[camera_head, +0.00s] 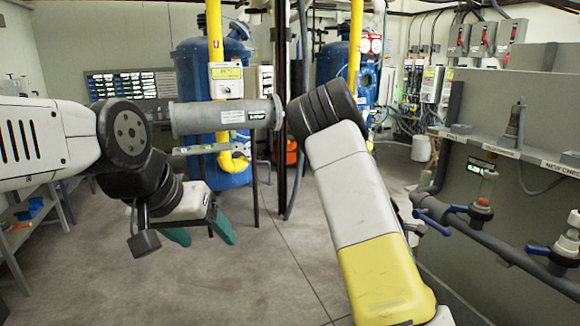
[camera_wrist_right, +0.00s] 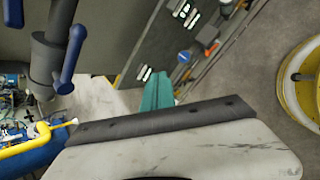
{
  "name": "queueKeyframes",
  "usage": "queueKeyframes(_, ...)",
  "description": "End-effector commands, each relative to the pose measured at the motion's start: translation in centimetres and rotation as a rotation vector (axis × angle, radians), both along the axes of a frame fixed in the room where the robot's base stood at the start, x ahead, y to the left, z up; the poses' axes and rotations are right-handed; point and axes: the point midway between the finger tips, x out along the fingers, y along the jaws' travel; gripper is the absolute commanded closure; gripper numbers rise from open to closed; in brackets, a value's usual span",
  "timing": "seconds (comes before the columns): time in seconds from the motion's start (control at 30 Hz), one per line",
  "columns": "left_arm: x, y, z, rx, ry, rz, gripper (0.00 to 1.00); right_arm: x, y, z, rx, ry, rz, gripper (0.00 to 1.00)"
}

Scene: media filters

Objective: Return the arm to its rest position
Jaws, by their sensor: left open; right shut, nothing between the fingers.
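My left arm comes in from the left in the head view. Its left gripper (camera_head: 202,232) points down and forward over open floor, with its two teal fingers apart and nothing between them. My right arm (camera_head: 350,200) rises from the bottom of the head view, bent at a dark joint near the middle. Its gripper is mostly hidden behind the arm there. In the right wrist view, the right gripper (camera_wrist_right: 157,92) shows teal fingers close together, shut and empty.
Blue-handled valves (camera_head: 481,200) and piping stand at the right, near my right arm. One blue handle (camera_wrist_right: 71,55) shows at the left in the wrist view. Blue tanks (camera_head: 205,75) with yellow pipes stand at the back. A bench (camera_head: 45,207) is at the left. The middle floor (camera_head: 255,270) is clear.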

Motion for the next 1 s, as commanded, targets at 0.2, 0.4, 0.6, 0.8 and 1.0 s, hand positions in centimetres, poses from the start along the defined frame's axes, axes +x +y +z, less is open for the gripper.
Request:
queueKeyframes(0.2,0.0,0.0,0.0,0.0,0.0,0.0,0.32,-3.5,5.7,3.1,0.34,-0.147,-0.29,1.0)
queueKeyframes(0.4,0.0,0.0,0.0,0.0,0.0,0.0,0.32,-6.6,11.0,8.6,0.605,-0.247,-0.495,1.0)
queueKeyframes(0.6,0.0,0.0,0.0,0.0,0.0,0.0,0.32,-10.7,15.5,15.4,0.824,-0.327,-0.65,1.0)
queueKeyframes(0.8,0.0,0.0,0.0,0.0,0.0,0.0,0.32,-16.3,18.9,21.6,0.987,-0.406,-0.763,1.0)
queueKeyframes(1.0,0.0,0.0,0.0,0.0,0.0,0.0,0.32,-21.7,21.2,25.2,1.074,-0.477,-0.841,1.0)
